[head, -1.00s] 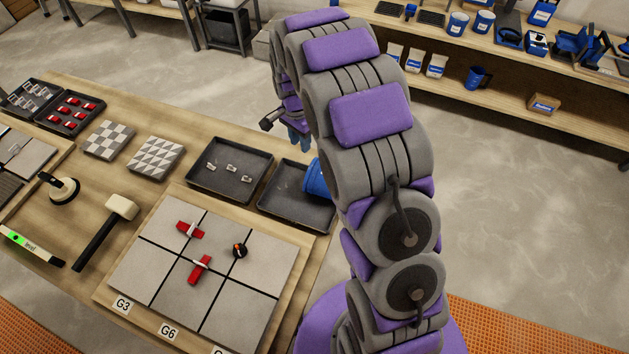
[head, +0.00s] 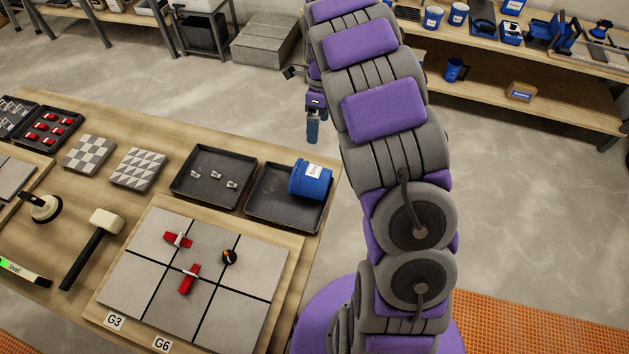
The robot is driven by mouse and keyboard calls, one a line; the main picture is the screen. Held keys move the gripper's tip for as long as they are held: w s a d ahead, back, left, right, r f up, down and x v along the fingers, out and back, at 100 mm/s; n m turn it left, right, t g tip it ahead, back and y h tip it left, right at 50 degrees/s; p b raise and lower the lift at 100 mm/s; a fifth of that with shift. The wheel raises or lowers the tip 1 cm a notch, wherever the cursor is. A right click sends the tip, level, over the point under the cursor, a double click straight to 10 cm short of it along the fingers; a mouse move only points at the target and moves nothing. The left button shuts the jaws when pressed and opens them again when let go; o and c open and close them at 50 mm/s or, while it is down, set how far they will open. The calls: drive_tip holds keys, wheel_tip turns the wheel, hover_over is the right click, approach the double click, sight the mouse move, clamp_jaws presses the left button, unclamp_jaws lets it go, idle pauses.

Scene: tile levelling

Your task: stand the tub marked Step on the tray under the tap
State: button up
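A blue tub (head: 312,181) with a white label lies tipped on its side on a black tray (head: 270,214) at the right end of the workbench. The label's print is too small to read surely. My gripper (head: 313,133) hangs beyond the bench's far edge, above and apart from the tub, with its fingers pointing down. The fingers show edge-on, so their opening cannot be told. I see nothing held between them. No tap is in view.
A second black tray (head: 205,198) with small metal pieces stands left of the tub's tray. A tile board (head: 250,272) with red clips lies in front. A mallet (head: 104,222) lies left of it. Shelves (head: 560,115) stand behind at right, with open floor between.

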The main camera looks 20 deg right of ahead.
drive_tip(key=b, duration=0.3)
hover_over(315, 169)
drive_tip(key=f, duration=1.2)
drive_tip(key=shift+w+d, duration=0.15)
drive_tip(key=shift+w, duration=0.2)
drive_tip(key=f+b, duration=0.1)
drive_tip(key=f, duration=0.1)
drive_tip(key=s+f+b, duration=0.1)
drive_tip(key=f, duration=0.2)
drive_tip(key=shift+a, duration=0.2)
drive_tip(key=shift+f+p, duration=0.15)
drive_tip(key=shift+p, duration=0.25)
drive_tip(key=shift+c, duration=0.3)
drive_tip(key=c, duration=1.6)
